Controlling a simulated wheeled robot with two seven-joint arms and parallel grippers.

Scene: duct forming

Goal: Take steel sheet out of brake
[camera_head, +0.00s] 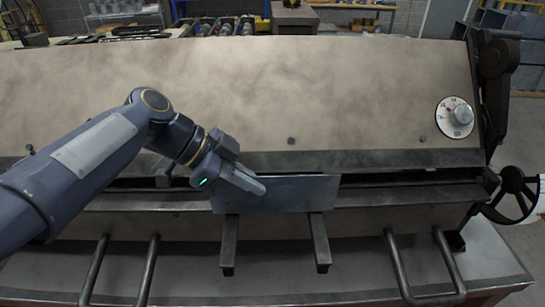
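The steel sheet (300,196) is a flat grey rectangle at the middle of the brake (260,85). It lies along the brake's front slot, above two dark support bars, and its front face shows. My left gripper (250,182) comes in from the left, and its fingers overlap the left part of the sheet in the head view. The fingers look close together, but I cannot tell whether they touch or grip the sheet. My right gripper is not in view.
Two dark support bars (319,243) stick out below the sheet. Bent metal handles (400,265) stand at the front left and right. A handwheel (513,190) and a dial (455,117) are at the right. Workbenches and shelves stand behind.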

